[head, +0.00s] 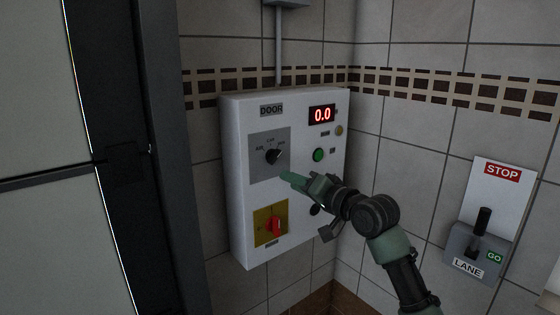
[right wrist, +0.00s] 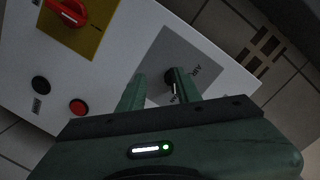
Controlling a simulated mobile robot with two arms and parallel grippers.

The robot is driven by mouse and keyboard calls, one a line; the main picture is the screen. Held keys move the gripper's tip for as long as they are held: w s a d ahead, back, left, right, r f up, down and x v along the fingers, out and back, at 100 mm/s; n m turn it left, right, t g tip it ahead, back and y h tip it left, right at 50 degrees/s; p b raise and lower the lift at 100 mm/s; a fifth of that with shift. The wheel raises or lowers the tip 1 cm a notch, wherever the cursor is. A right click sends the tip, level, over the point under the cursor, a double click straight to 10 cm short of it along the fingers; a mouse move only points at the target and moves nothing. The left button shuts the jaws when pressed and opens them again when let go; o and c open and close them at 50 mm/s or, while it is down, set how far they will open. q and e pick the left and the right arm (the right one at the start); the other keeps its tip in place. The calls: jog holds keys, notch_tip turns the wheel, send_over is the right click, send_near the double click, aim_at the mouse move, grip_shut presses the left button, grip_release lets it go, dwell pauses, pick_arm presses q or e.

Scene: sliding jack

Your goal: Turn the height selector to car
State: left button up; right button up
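The height selector is a black knob (head: 273,156) on a grey plate (head: 262,172) of the white box marked DOOR. Small labels stand around it, too small to read surely. Its pointer seems to lean to the upper right. My right gripper (head: 289,177) is just below and right of the knob in the head view. In the right wrist view its two fingers (right wrist: 158,80) are apart, with the knob (right wrist: 170,76) partly hidden by the right-hand finger. I cannot tell whether they touch. My left gripper is not in view.
The box (head: 236,215) also carries a red display (head: 322,114) reading 0.0, a green button (head: 319,155) and a red rotary switch (head: 276,226) on yellow. A LANE lever panel (head: 480,238) is on the right wall. A dark door frame (head: 165,150) stands left.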

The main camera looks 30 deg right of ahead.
aim_at(276, 159)
jog(key=shift+m+t, duration=0.4)
jog(key=w+r+p, duration=0.1)
jog(key=w, duration=0.1)
jog(key=w+r+p, duration=0.1)
jog(key=w, duration=0.1)
jog(key=w+r+p, duration=0.1)
jog(key=w, duration=0.1)
jog(key=shift+w+d+r, duration=0.25)
jog(key=shift+d+r, duration=0.05)
jog(key=shift+d, duration=0.1)
jog(key=shift+w+a+f, duration=0.1)
jog(key=shift+w, duration=0.5)
jog(key=shift+f, duration=0.1)
grip_shut()
